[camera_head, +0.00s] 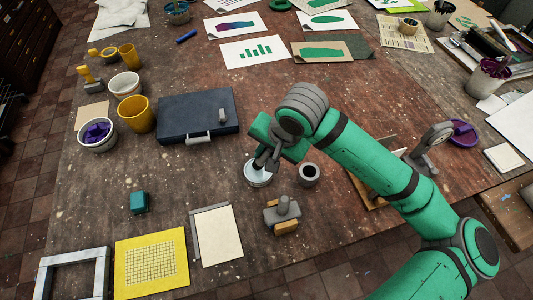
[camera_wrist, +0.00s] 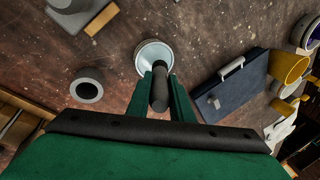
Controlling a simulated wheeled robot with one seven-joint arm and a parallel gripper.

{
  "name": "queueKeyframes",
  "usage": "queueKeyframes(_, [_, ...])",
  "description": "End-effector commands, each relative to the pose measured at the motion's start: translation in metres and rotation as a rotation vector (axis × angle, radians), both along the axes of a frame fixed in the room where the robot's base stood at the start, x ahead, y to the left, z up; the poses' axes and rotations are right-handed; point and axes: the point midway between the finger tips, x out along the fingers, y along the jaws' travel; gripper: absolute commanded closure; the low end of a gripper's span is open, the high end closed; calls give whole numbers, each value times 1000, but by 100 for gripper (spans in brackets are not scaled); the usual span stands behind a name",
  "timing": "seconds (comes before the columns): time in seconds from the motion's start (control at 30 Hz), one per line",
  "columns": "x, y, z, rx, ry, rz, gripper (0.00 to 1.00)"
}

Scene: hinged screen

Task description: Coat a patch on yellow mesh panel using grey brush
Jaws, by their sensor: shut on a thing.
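My gripper (camera_wrist: 161,88) is shut on the dark grey handle of the grey brush (camera_wrist: 160,96). The handle points down toward a pale round pot (camera_wrist: 153,57) with whitish contents. The brush's far end is hidden, so I cannot tell whether it touches the contents. In the head view my gripper (camera_head: 267,160) is directly over the same pot (camera_head: 258,176). The yellow mesh panel (camera_head: 125,267) lies flat at the table's front left, with a square grid patch in its middle. It is well to the left of my gripper and outside the wrist view.
A grey ring-shaped holder (camera_head: 308,174) stands right of the pot. A grey-and-wood block (camera_head: 284,214) is in front. A dark blue case (camera_head: 185,120) lies behind left. A cream board (camera_head: 218,236), a teal block (camera_head: 139,203) and a grey frame (camera_head: 50,267) are near the panel.

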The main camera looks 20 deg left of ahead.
Motion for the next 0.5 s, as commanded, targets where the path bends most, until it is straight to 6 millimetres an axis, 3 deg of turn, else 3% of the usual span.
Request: queueKeyframes(0.5, [0,0,-5,0,0,-1,100])
